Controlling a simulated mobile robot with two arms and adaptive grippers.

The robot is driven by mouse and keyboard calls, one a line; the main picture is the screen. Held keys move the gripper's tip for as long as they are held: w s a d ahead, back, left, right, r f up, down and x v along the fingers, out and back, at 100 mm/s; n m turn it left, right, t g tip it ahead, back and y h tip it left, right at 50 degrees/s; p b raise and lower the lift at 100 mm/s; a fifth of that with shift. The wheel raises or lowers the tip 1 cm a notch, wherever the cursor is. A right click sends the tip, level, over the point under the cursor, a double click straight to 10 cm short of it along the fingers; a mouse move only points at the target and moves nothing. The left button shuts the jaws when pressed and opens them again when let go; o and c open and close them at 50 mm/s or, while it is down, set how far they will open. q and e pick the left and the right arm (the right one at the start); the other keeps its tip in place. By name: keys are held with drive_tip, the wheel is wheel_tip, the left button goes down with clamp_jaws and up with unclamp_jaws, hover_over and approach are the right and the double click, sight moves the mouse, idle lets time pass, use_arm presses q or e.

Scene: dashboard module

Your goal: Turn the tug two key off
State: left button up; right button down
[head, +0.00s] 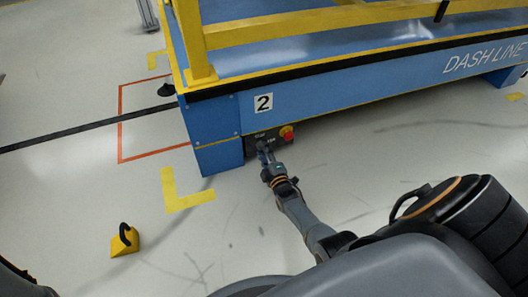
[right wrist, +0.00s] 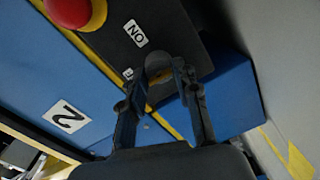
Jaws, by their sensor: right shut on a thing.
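The tug with the number 2 plate (head: 263,102) is a blue platform with yellow rails. Its dark control panel (head: 259,137) sits low on the side and carries a red button on a yellow base (head: 287,132). In the right wrist view the panel (right wrist: 185,22) shows an ON label (right wrist: 136,33) and a second label mostly hidden by a finger. The key's angle cannot be told. The right gripper also shows in the head view (head: 265,153). My left gripper is not in view.
A yellow block with a black hook (head: 125,241) stands on the floor at lower left. Yellow corner tape (head: 183,196) and an orange outline (head: 120,125) mark the floor. The floor around the gripper's arm is clear.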

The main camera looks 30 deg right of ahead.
drive_tip(key=shift+n, duration=0.3)
idle(0.4)
drive_tip(key=c, duration=1)
unclamp_jaws()
